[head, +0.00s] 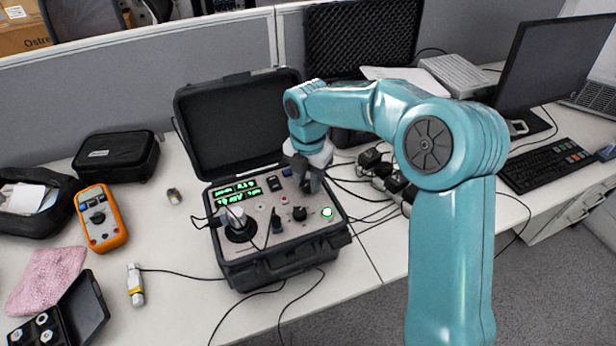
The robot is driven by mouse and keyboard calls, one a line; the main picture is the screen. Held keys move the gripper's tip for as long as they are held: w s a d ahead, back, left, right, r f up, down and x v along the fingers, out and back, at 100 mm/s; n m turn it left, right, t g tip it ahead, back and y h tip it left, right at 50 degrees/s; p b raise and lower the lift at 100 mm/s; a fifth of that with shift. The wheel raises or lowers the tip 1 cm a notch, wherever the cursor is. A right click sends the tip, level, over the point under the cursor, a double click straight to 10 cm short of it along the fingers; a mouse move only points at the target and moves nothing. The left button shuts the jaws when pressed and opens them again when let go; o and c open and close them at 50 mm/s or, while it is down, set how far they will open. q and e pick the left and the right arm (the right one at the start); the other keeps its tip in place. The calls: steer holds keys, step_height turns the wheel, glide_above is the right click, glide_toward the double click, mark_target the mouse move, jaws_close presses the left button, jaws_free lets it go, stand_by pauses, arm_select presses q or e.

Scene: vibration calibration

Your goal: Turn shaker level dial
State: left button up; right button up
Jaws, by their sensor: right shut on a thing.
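The open black calibrator case (285,262) stands on the desk with its lid raised at the back. Its panel has a lit green display (238,192), a black knob (299,213), a green-lit button (327,212) and a shaker head with a sensor (238,224) at the left. My right gripper (309,184) reaches down to the upper right of the panel, behind the black knob. It is shut on a dial there, which its fingers mostly hide. Which way the dial points cannot be seen. My left gripper is not in view.
Cables run across the desk. Power adapters (385,175), a keyboard (545,165) and a monitor (550,60) are at the right.

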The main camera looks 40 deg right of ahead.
steer(key=m, duration=0.3)
steer(key=shift+r+m+p, duration=0.15)
steer(key=shift+m+p, duration=0.15)
steer(key=shift+m, duration=0.1)
steer(key=m, duration=0.3)
steer(key=shift+m, duration=0.3)
steer(key=m, duration=0.3)
steer(key=shift+w+m, duration=0.1)
steer(key=shift+m, duration=0.2)
steer(key=m, duration=0.3)
steer(key=shift+m, duration=0.3)
steer(key=m, duration=0.5)
steer(key=shift+r, duration=0.1)
steer(key=m, duration=0.4)
steer(key=shift+m+b, duration=0.3)
